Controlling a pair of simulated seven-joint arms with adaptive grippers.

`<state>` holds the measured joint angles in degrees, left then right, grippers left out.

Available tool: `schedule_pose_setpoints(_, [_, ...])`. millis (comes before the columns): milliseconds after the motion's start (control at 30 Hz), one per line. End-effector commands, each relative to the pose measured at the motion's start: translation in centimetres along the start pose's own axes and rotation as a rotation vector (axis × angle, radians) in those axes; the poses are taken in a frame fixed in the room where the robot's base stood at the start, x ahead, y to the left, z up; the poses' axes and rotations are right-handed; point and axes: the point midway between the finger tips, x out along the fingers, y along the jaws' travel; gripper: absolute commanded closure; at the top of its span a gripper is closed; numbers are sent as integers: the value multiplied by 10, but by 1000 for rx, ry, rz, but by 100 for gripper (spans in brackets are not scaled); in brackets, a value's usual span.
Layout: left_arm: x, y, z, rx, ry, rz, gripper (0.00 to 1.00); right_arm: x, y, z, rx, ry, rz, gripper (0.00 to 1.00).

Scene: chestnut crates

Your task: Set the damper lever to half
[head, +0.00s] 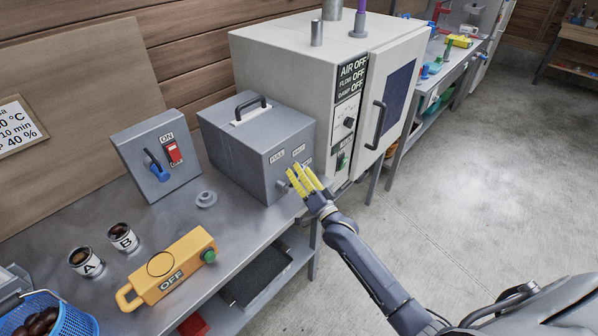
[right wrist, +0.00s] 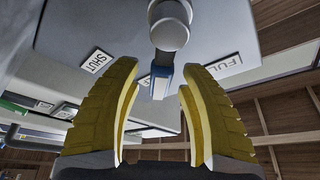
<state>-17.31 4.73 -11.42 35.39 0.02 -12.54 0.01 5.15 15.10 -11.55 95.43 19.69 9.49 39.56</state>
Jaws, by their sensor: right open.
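The damper box (head: 245,150) is a grey box with a black top handle on the bench. Small white labels sit on its front; one reads FULL (right wrist: 225,64), another SHUT (right wrist: 97,60). The damper lever, with a round pale grey hub (right wrist: 170,30) and a blue part (right wrist: 162,80), shows in the right wrist view. My right gripper (head: 302,174), with yellow fingers, is open in front of the box's face. In the right wrist view its fingers stand on either side of the blue part, with gaps. The head view largely hides the lever. My left gripper is out of view.
A large pale cabinet (head: 275,58) with a handled door stands right behind the box. On the bench are a switch box (head: 135,142), a yellow device marked OFF (head: 200,241), cups A (head: 83,257) and B (head: 119,231), and a blue basket (head: 78,318). Open floor lies right.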

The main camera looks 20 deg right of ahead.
Motion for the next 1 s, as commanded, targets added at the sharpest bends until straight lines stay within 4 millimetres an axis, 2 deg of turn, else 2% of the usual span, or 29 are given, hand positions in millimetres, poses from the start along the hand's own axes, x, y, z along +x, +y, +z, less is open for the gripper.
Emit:
schedule_pose_setpoints(167, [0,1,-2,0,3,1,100,-21,1,1,-1,-2,2,58])
schedule_pose_setpoints(600, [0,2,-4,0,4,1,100,-93,1,0,-1,-2,2,58])
schedule_pose_setpoints(800, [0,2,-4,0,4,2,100,-110,0,0,-1,0,0,58])
schedule_pose_setpoints(1000, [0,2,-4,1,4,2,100,-117,0,0,0,0,0,58])
